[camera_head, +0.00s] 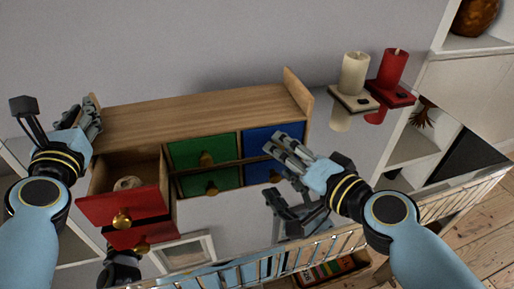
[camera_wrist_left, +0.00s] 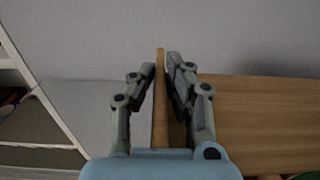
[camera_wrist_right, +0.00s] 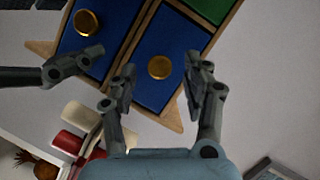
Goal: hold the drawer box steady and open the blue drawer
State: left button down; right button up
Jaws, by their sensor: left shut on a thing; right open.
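The wooden drawer box (camera_head: 200,108) stands against the wall with a red, a green and a blue drawer. The red drawer (camera_head: 118,205) is pulled out. The blue drawer (camera_head: 259,139), at the right end, looks shut. My left gripper (camera_head: 90,115) is shut on the box's left side panel, with its fingers either side of the wood (camera_wrist_left: 160,100) in the left wrist view. My right gripper (camera_head: 283,148) is open in front of the blue drawer and partly hides it. In the right wrist view, the blue drawer's gold knob (camera_wrist_right: 160,67) shows between the fingers; contact cannot be told.
The glossy top mirrors the box and grippers. A round tan thing (camera_head: 128,183) lies in the red drawer. A cream candle (camera_head: 353,73) and a red candle (camera_head: 392,67) stand right of the box. The green drawer (camera_head: 204,151) is shut. A slatted rail (camera_head: 450,207) runs along the front.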

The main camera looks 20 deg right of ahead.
jog(key=shift+x, duration=0.95)
grip_shut()
jog(key=shift+s, duration=0.1)
